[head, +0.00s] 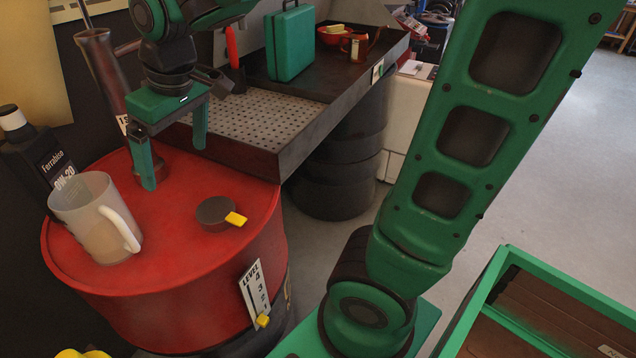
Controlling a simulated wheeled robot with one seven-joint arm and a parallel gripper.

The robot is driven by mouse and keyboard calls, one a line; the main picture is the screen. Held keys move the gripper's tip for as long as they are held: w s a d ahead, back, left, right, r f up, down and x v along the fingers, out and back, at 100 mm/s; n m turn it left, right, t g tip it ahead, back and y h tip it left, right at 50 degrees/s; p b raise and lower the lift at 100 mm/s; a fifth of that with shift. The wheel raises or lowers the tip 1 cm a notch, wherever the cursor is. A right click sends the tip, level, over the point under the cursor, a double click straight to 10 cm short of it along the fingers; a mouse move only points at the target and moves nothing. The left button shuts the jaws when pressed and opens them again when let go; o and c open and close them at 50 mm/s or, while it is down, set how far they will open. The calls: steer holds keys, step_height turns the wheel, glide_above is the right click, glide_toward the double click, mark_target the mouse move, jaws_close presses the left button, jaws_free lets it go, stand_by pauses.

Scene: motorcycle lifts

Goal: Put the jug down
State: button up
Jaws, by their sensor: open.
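The jug (92,222) is a translucent whitish measuring jug with a handle on its right side. It stands upright on the left part of the red drum's top (175,262). Its lower part looks darker, as if it holds some liquid. My gripper (174,168) is above the drum, up and to the right of the jug, with its two green fingers spread apart and nothing between them. The fingers look clear of the jug's handle.
A dark round cap with a yellow tab (217,214) lies on the drum. A black oil bottle (40,158) stands behind the jug. A workbench with a perforated tray (250,120) adjoins the drum and bears a green case (290,42). A green-rimmed crate (570,290) is at lower right.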

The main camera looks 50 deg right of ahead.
steer(key=s+d+f+m+g+h, duration=0.1)
steer(key=s+d+f+m, duration=0.15)
steer(key=d, duration=0.35)
steer(key=s+d+f+m, duration=0.1)
steer(key=s+d+m, duration=0.1)
steer(key=s+d, duration=0.3)
steer(key=s+d+f+m+g, duration=0.1)
steer(key=s+d+f+m, duration=0.1)
steer(key=s+d, duration=0.3)
steer(key=s+d+f+m+g, duration=0.1)
steer(key=s+d+m, duration=0.3)
steer(key=s, duration=0.6)
steer(key=shift+d+f, duration=0.75)
steer(key=shift+f, duration=0.05)
